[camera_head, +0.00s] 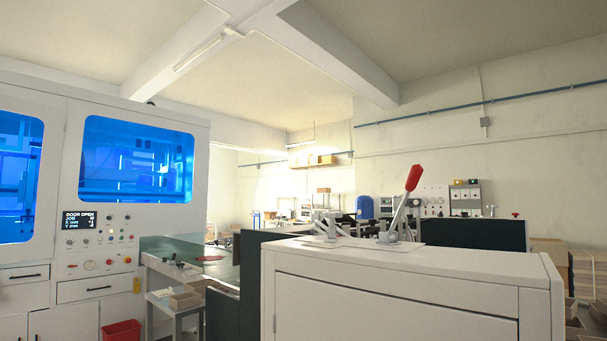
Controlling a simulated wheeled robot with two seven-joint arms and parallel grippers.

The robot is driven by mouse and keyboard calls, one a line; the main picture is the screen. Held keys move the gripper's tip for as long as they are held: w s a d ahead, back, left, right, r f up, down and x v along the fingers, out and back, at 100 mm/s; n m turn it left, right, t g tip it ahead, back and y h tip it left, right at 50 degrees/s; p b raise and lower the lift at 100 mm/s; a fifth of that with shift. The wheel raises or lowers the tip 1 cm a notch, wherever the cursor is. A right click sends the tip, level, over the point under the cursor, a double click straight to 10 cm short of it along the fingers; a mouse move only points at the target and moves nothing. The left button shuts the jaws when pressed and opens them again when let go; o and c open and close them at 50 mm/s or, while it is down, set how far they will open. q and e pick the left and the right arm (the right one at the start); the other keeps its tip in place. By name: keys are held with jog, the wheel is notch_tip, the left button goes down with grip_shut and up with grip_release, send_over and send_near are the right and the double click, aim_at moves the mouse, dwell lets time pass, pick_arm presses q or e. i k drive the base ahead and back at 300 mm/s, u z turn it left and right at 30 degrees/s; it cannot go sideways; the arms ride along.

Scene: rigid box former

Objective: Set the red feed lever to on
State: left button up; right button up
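The red feed lever (413,178) stands on a pale metal mount on top of a white machine cabinet (400,262), right of the middle of the head view. Its red grip is at the top and its grey shaft leans up and to the right. No on or off marking can be read from here. Neither of my grippers shows in this view.
A large white machine (140,245) with blue windows and a display reading "DOOR OPEN" stands at the left. A small side table (178,306) and a red bin (121,331) are near it. Stacked boxes (586,275) stand at the right.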

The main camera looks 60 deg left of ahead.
aim_at(415, 173)
jog(key=u, duration=0.45)
jog(key=k, duration=0.25)
jog(key=u, duration=0.3)
